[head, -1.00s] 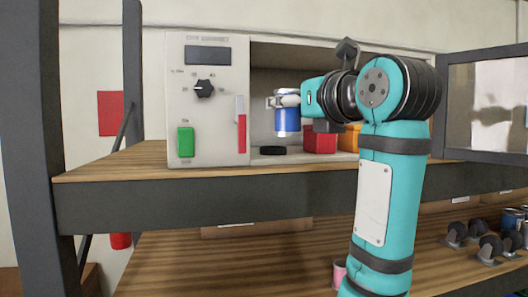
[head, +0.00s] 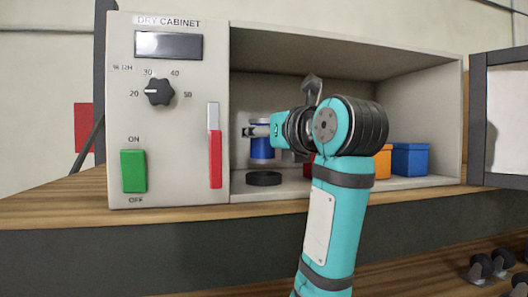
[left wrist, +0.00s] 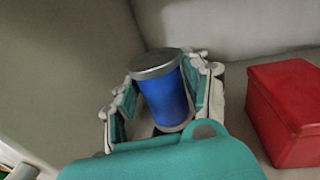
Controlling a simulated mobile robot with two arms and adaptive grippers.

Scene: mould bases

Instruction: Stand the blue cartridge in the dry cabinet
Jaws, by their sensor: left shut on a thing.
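The blue cartridge (head: 262,145) with its grey lid is upright inside the dry cabinet (head: 215,25), near the left inner wall. My left gripper (head: 250,131) is shut around its upper part. In the left wrist view the fingers grip the cartridge (left wrist: 165,95) from both sides, and it looks slightly tilted there. Its lower end is partly hidden in that view. In the head view its bottom appears a little above the cabinet floor; I cannot tell whether it touches. My right gripper is not in view.
A red box (left wrist: 288,110), an orange box (head: 383,163) and a blue box (head: 410,159) stand to the right. The cabinet door (head: 500,120) is open at the right.

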